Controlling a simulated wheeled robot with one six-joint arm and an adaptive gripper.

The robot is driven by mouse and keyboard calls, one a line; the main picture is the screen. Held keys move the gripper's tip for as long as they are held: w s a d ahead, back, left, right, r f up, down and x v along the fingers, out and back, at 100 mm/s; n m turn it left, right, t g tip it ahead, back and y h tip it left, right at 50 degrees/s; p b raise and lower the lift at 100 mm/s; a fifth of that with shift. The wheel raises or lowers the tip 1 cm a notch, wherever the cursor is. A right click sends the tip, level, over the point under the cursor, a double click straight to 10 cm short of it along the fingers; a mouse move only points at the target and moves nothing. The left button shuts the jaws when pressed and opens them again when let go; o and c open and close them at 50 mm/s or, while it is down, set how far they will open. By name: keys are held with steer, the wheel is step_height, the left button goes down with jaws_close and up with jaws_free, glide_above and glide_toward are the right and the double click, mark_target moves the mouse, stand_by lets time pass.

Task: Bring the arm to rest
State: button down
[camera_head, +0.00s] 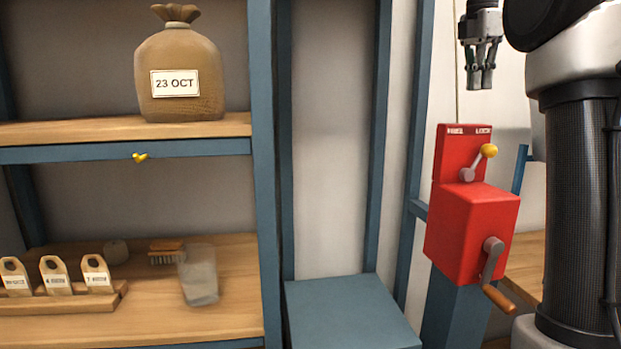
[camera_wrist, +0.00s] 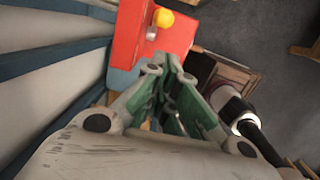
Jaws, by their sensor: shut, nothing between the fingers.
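My gripper (camera_head: 482,78) hangs pointing down at the upper right of the head view, above the red crank box. It is shut and empty. In the wrist view my gripper (camera_wrist: 172,62) shows its green-sided fingers together, with the red box beyond them. My arm runs up out of the head view at the top right, so much of it is hidden.
The red box (camera_head: 470,232) has a yellow-knobbed lever (camera_head: 488,151) and a crank (camera_head: 493,262). Left, a shelf (camera_head: 70,131) holds a sack (camera_head: 180,60) labelled 23 OCT. Below are wooden tags (camera_head: 54,276), a brush (camera_head: 165,252) and a clear cup (camera_head: 199,275). A blue platform (camera_head: 350,308) is bare.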

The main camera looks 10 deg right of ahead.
steer(key=s+a+f+m+t, duration=0.1)
steer(key=s+a+f+m, duration=0.2)
steer(key=s+f+m, duration=0.3)
steer(key=s+a+f+m+t, duration=0.1)
steer(key=s+a+f+m, duration=0.2)
steer(key=s+f+m, duration=0.3)
steer(key=s+a+f+m+t+y, duration=0.1)
steer(key=s+a+f+m, duration=0.3)
steer(key=s+f, duration=0.7)
step_height(320, 180, down, 6)
steer(key=shift+r+m+t, duration=0.2)
steer(key=shift+m+t, duration=0.2)
steer(key=shift+m, duration=0.8)
steer(key=shift+s+a, duration=0.1)
